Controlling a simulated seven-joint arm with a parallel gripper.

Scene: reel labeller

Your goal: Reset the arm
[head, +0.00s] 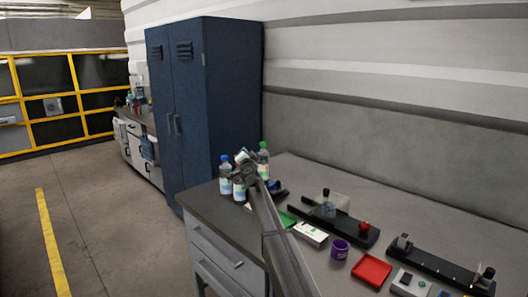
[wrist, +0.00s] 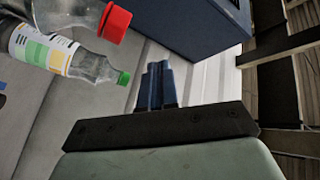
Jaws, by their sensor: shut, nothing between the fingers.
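My gripper (wrist: 157,72) shows in the wrist view with its dark blue fingers together and nothing between them. In the head view my arm reaches from the bottom edge to the far left end of the workbench (head: 385,212), where its end is close to several bottles. I cannot make out the fingers there. In the wrist view a red-capped bottle (wrist: 80,14) and a green-capped bottle (wrist: 75,57) are at upper left, apart from the fingers.
In the head view, a blue-capped bottle (head: 225,174) and a green-capped bottle (head: 263,160) flank my arm's end. A purple mug (head: 340,249), a red tray (head: 371,270) and black fixtures (head: 437,264) lie to the right. A blue locker (head: 205,100) stands behind.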

